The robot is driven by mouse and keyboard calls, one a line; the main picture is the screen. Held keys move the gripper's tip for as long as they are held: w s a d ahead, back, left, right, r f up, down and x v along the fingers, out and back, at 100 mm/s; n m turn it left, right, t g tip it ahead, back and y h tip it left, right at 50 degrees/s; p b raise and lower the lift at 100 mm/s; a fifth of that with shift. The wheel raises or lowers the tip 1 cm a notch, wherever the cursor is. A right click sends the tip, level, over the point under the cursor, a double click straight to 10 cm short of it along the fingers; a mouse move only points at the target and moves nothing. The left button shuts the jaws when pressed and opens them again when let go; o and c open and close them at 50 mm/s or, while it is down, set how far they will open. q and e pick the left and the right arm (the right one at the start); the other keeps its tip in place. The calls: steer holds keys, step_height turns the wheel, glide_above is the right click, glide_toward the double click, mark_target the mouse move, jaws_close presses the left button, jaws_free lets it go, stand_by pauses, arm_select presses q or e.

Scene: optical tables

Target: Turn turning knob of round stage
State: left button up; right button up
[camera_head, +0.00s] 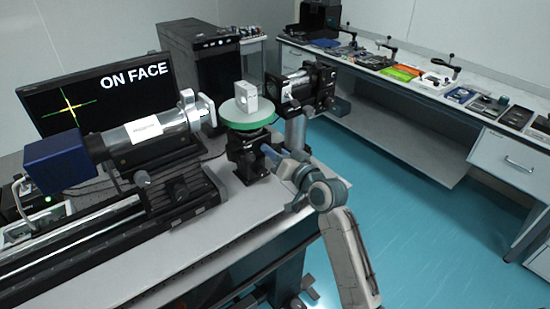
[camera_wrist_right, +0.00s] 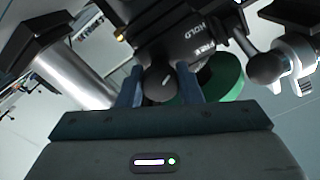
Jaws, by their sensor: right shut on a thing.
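The round stage has a green-rimmed disc (camera_head: 246,122) on a black base at the right end of the near optical table. A pale block (camera_head: 246,93) with a round spot on its face stands on the disc. The green rim also shows in the right wrist view (camera_wrist_right: 226,78), behind the stage's black body. My right gripper (camera_head: 267,151) is at the base, below the disc. In the right wrist view its two blue-grey fingers hold a dark round turning knob (camera_wrist_right: 160,83) between them. In the head view the knob is hidden. My left gripper is not in view.
A silver tube instrument (camera_head: 150,130) with a blue end stands left of the stage. A black instrument (camera_head: 300,88) stands close on the right. Behind, a monitor (camera_head: 95,95) reads "ON FACE" beside yellow crossed lines. Blue floor (camera_head: 430,210) lies open on the right.

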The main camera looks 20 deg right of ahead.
steer(key=o, duration=1)
steer(key=shift+s, duration=0.1)
steer(key=b+v, duration=0.2)
steer(key=v, duration=0.8)
steer(key=shift+s+d, duration=0.15)
steer(key=shift+s, duration=0.15)
